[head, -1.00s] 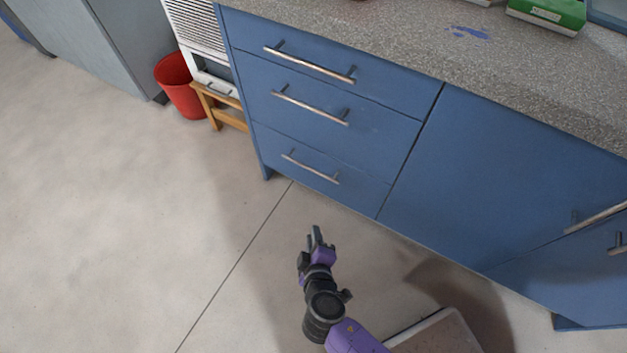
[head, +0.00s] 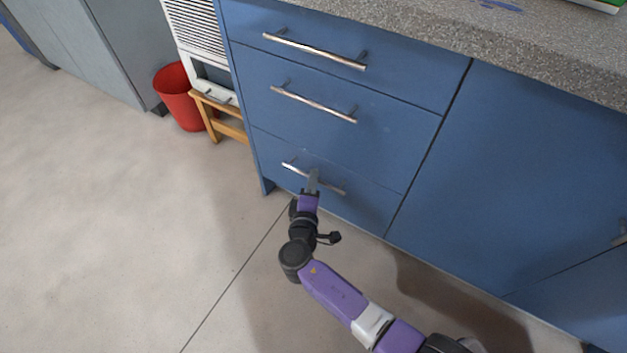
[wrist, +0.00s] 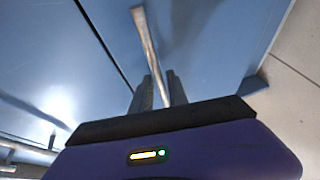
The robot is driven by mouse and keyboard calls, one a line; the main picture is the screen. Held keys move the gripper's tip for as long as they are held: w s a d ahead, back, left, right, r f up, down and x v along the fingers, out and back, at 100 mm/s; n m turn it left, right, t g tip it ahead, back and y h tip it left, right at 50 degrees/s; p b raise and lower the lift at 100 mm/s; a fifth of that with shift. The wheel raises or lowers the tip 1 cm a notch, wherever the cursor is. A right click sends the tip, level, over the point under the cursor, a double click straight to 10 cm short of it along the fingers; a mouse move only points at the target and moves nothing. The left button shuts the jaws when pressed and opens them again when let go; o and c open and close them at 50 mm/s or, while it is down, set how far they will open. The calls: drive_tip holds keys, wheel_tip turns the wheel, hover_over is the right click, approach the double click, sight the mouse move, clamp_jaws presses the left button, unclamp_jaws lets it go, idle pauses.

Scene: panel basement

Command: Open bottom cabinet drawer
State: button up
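The blue cabinet's bottom drawer (head: 335,165) is closed flush, below two more drawers. Its thin metal bar handle (head: 295,167) shows in the head view, with my gripper (head: 313,181) across its middle. In the wrist view the handle (wrist: 146,35) runs from the top down between the two fingers of my gripper (wrist: 160,85). The fingers stand close together with the bar between them and look shut on it. The exact contact is partly hidden by the hand.
The middle drawer handle (head: 312,104) and top drawer handle (head: 315,50) sit above. A red bucket (head: 180,97) and a wooden stool (head: 222,118) stand left of the cabinet. The floor (head: 130,230) in front and to the left is clear.

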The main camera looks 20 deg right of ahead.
drive_tip(key=shift+w+d+f, duration=0.15)
drive_tip(key=shift+w+d, duration=0.15)
drive_tip(key=shift+w, duration=0.2)
clamp_jaws()
idle(1.2)
